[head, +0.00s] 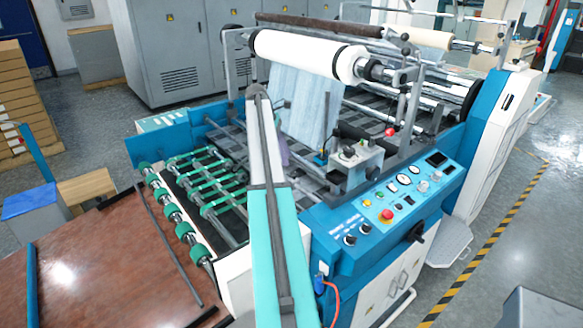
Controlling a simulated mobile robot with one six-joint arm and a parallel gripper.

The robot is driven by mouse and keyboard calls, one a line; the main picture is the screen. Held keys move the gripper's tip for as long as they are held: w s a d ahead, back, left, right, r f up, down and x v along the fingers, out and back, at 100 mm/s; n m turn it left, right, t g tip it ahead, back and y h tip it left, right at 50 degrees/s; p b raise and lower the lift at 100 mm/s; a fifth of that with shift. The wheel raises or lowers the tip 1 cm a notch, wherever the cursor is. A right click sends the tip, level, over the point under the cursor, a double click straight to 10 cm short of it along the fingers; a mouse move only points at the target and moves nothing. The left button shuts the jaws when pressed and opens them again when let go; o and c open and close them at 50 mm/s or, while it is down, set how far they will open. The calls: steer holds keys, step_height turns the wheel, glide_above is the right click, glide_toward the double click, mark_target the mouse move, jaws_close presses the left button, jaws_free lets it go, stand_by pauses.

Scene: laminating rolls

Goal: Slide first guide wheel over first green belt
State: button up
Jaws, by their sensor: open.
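Several green belts (205,180) run side by side across the feed section at the left of the machine, over metal rollers. A row of green wheels (172,212) lines the front edge of this section, above the brown table. I cannot tell which wheel or belt is the first, and no separate guide wheel is clear at this size. My arm rises from the bottom middle to an elbow near the white roll and covers the right part of the belt section. My gripper cannot be made out; the arm's far end is hidden behind its own links.
A white film roll (305,55) hangs above the machine, with clear film running down. A control panel (395,200) with buttons is right of my arm. A brown table (90,260) holds dark bars at lower left. Open floor lies right, beside a yellow-black stripe (490,235).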

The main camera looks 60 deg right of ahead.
mark_target(294, 173)
steer(key=shift+p+x, duration=0.9)
steer(key=shift+x, duration=2.5)
steer(key=shift+c, duration=0.4)
jaws_close()
